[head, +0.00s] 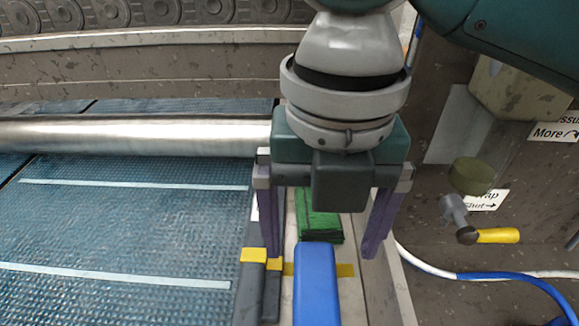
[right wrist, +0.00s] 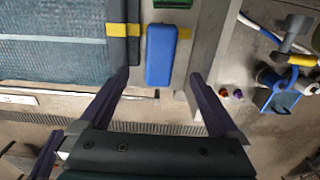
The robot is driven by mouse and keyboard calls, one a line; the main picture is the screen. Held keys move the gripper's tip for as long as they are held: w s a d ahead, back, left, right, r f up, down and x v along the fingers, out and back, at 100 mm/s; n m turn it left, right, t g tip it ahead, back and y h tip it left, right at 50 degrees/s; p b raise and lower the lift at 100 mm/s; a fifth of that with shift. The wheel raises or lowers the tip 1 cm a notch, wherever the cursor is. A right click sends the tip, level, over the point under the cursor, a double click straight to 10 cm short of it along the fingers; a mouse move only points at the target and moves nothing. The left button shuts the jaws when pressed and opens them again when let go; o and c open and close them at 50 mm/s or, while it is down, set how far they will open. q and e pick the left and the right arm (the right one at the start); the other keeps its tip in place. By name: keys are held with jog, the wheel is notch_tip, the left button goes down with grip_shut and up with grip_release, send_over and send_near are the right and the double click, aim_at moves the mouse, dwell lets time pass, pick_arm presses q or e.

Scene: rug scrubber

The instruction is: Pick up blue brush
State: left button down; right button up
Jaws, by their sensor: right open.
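The blue brush (head: 316,286) lies lengthwise on a narrow pale ledge beside the blue textured mat, at the bottom of the head view. It also shows in the right wrist view (right wrist: 160,56), upper middle. My right gripper (head: 320,250) points down over the ledge. Its two purple fingers are spread wide, with nothing between them. In the right wrist view the open fingers (right wrist: 160,78) straddle the line of the brush, and the brush lies beyond them, apart from both.
A green brush (head: 319,218) lies just behind the blue one. Dark handles with yellow bands (head: 252,258) lie close on its left. A metal roller (head: 130,136) spans the mat (head: 120,230). A valve with a yellow handle (head: 492,236) and a blue-white hose (head: 500,275) are at right.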

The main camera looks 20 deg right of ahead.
aim_at(316, 281)
jog(key=f, duration=0.4)
jog(key=shift+s+a, duration=0.1)
jog(key=shift+a, duration=0.15)
jog(key=f, duration=0.3)
jog(key=f+b, duration=0.1)
jog(key=f, duration=0.1)
jog(key=shift+d+f, duration=0.25)
jog(key=shift+f, duration=0.05)
jog(key=shift+c, duration=0.4)
grip_shut()
